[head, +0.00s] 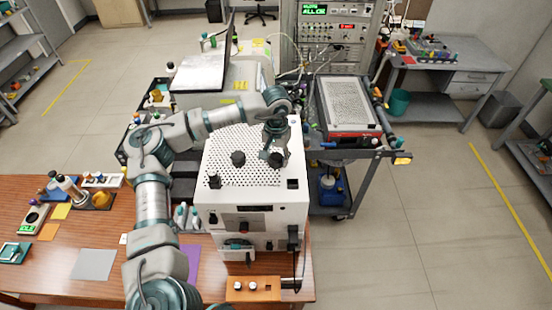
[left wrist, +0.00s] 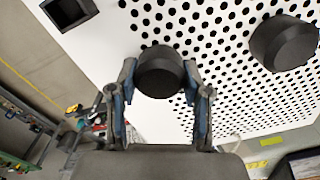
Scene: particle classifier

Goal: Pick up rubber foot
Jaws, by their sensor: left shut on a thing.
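A white case with a perforated top (head: 255,140) stands on the wooden table, and its top also fills much of the left wrist view (left wrist: 215,50). A round black rubber foot (left wrist: 160,72) is between the two fingers of my left gripper (left wrist: 160,88). In the head view my left gripper (head: 276,152) is over the right part of the case top, with that foot (head: 277,160) at its tips. The gripper is shut on the foot. A second black foot (head: 238,158) is to the left on the top; it also shows in the left wrist view (left wrist: 284,44). My right gripper is not in view.
A square black recess (head: 293,183) is at the top's near right corner, and a dark piece (head: 215,181) at the near left. An orange box (head: 253,288) is in front of the case. A cart with a red-fronted instrument (head: 350,107) stands to the right.

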